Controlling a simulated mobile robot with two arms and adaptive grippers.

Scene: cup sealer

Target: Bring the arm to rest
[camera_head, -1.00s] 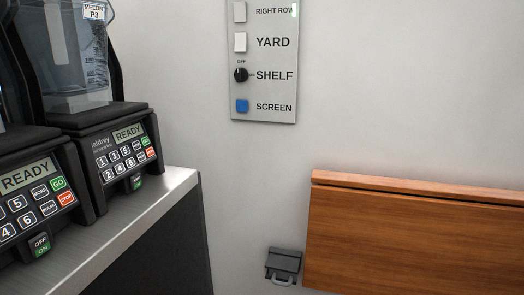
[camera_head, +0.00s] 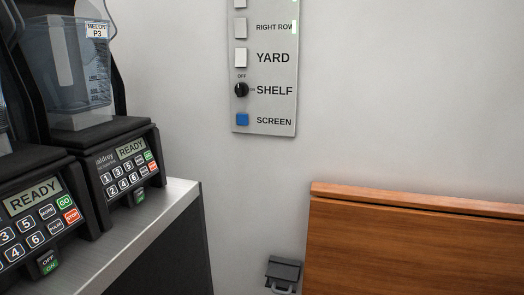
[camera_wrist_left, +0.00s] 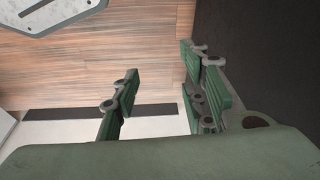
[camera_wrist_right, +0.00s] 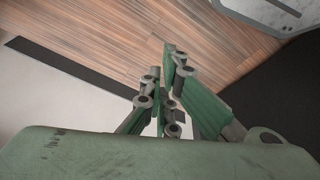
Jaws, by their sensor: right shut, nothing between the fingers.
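My left gripper (camera_wrist_left: 160,95) shows in the left wrist view with its green fingers spread apart and nothing between them. My right gripper (camera_wrist_right: 163,90) shows in the right wrist view with its fingers close together and nothing held. Both hang over wood-plank floor (camera_wrist_left: 100,65). Neither gripper nor arm shows in the head view.
Two machines with keypads reading READY (camera_head: 127,165) stand on a metal-edged counter (camera_head: 165,205) at left. A wall panel (camera_head: 265,75) carries switches and a black knob. A folded wooden board (camera_head: 420,245) is at lower right, beside a grey latch (camera_head: 284,270).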

